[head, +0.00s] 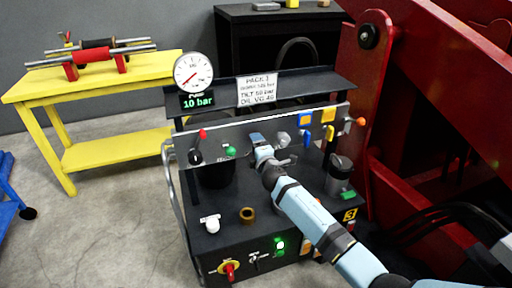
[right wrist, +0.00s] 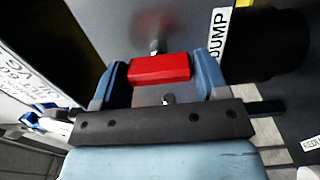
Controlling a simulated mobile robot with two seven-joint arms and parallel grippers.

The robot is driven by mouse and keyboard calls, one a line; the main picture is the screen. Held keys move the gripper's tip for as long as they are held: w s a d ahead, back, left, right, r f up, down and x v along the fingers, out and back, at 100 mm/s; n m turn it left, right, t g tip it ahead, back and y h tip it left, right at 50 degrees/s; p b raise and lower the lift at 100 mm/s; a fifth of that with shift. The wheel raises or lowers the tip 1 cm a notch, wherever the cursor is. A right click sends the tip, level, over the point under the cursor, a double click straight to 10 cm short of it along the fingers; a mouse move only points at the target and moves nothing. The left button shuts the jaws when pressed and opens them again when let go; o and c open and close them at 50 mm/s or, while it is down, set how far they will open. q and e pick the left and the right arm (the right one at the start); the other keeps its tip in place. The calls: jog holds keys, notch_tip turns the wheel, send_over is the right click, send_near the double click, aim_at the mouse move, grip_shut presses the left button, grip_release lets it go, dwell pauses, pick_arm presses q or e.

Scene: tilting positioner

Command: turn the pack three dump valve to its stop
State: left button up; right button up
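The pack three unit has a grey valve panel (head: 300,128) and a yellow label "3" (head: 349,214). My right gripper (head: 258,141) reaches the middle of this panel from the right. In the right wrist view its blue fingers (right wrist: 161,74) stand on both sides of a red handle (right wrist: 160,69), with no clear gap at either end. A "DUMP" label (right wrist: 216,35) is beside the handle. In the head view my gripper hides this handle. The round gauge (head: 193,72) has a green display reading 10 bar (head: 197,100). My left gripper is not in view.
A large red frame (head: 440,110) stands close on the right. A yellow bench (head: 100,85) is at back left, with clear floor before it.

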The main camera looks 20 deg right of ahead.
jog(key=o, duration=0.3)
jog(key=shift+s, duration=0.15)
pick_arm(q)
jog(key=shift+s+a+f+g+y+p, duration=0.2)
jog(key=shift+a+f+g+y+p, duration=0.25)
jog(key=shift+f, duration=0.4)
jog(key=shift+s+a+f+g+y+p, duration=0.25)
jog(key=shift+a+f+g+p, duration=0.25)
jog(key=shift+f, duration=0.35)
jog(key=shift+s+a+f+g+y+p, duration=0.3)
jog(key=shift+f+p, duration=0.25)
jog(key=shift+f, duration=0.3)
pick_arm(e)
jog(key=s, duration=1.3)
jog(key=shift+s+d, duration=0.25)
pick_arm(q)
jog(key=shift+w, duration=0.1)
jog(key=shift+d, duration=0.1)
